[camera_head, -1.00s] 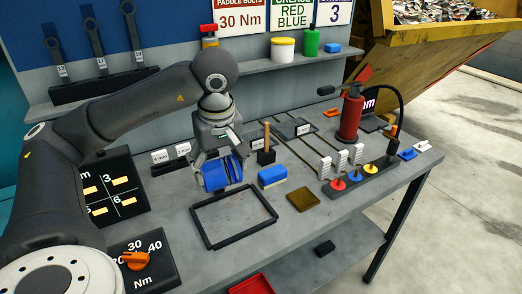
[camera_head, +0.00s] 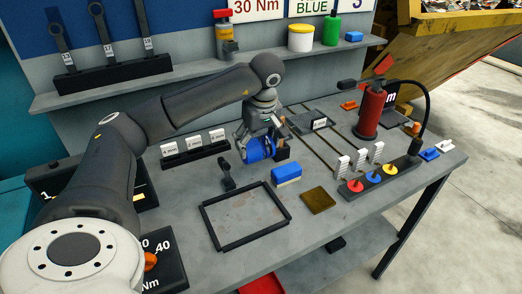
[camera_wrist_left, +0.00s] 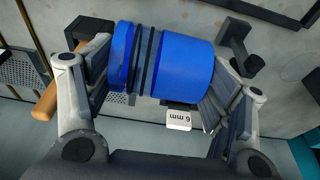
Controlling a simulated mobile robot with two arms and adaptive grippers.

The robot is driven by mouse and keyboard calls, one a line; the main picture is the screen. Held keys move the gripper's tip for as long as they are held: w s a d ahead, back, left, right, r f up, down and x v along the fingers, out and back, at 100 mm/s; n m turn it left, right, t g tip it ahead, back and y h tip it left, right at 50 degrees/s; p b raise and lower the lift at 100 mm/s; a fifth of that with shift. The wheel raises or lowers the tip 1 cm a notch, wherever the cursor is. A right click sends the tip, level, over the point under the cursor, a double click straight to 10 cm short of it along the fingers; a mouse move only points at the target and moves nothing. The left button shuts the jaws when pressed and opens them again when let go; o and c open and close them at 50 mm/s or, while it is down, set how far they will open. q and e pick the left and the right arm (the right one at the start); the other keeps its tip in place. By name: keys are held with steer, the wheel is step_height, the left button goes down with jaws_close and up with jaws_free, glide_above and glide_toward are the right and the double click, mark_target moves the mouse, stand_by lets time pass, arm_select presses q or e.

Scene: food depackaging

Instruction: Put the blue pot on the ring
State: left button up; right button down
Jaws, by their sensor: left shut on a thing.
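My left gripper (camera_head: 259,146) is shut on the blue pot (camera_head: 262,152) and holds it over the back middle of the bench. In the left wrist view the blue pot (camera_wrist_left: 185,58) lies sideways between the two fingers (camera_wrist_left: 160,80), with dark bands around it near one end. The gap between pot and bench cannot be judged exactly. I cannot make out a ring for certain in either view. My right gripper is not in view.
A black rectangular frame (camera_head: 207,226) lies on the bench. A black upright piece (camera_head: 227,178), a blue-and-white block (camera_head: 287,174) and a brown pad (camera_head: 319,200) are near it. A label rack (camera_head: 194,152) stands left of the pot. A red extinguisher (camera_head: 370,110) stands at right.

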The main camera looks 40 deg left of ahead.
mark_target(261, 154)
arm_select(q)
steer(key=shift+w+f, duration=0.45)
steer(key=shift+f, duration=0.1)
steer(key=p+x, duration=0.1)
steer(key=x, duration=0.1)
steer(key=p+x, duration=0.1)
steer(key=shift+w+d+f, duration=0.15)
steer(key=shift+w+f, duration=0.1)
steer(key=shift+f, duration=0.3)
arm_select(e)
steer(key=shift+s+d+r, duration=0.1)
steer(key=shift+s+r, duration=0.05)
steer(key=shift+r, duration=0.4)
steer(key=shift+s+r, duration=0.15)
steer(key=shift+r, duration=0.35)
arm_select(q)
steer(key=shift+f, duration=0.25)
steer(key=o, duration=1.1)
steer(key=shift+r, duration=0.1)
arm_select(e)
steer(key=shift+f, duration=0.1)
